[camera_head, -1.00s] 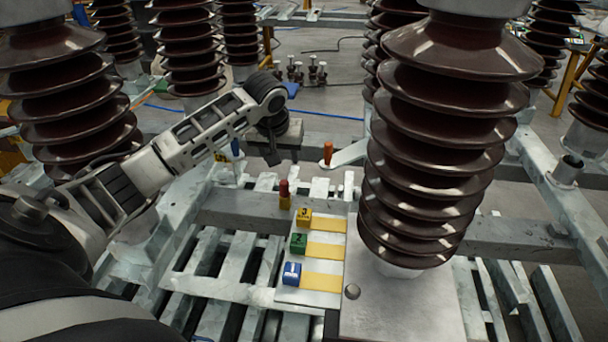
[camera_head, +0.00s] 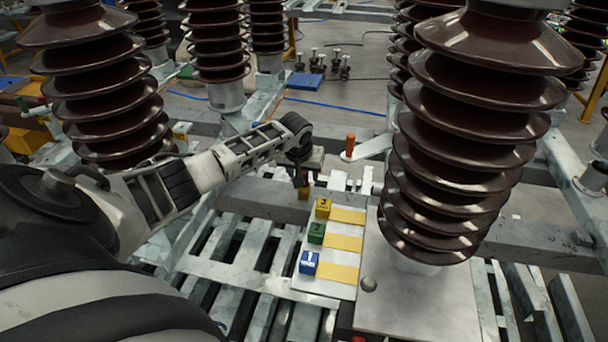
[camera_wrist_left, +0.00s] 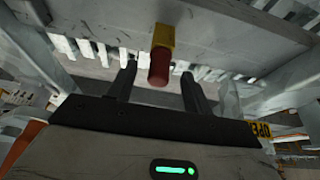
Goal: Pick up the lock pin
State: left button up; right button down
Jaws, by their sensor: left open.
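I take the lock pin to be the short piece with a red cylindrical top and yellow base (camera_wrist_left: 160,62). In the head view its yellow base (camera_head: 304,195) shows on a grey beam, just behind the numbered blocks, with its red top partly covered by my gripper. My left gripper (camera_head: 302,174) is right over it, pointing down. In the left wrist view the two dark fingers (camera_wrist_left: 158,78) are open, one on each side of the red end. I cannot tell whether they touch it. My right gripper is not in view.
Yellow (camera_head: 323,208), green (camera_head: 316,233) and blue (camera_head: 309,262) numbered blocks stand on a white plate close in front. A large brown ribbed insulator (camera_head: 470,130) rises at right. An orange-handled lever (camera_head: 350,146) is just behind. Slatted grey metal framing lies below.

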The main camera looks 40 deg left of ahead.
pick_arm(q)
jog(key=shift+x, duration=0.9)
jog(key=shift+c, duration=0.3)
jog(key=c, duration=1)
jog(key=shift+r, duration=0.1)
notch_tip(320, 180, up, 10)
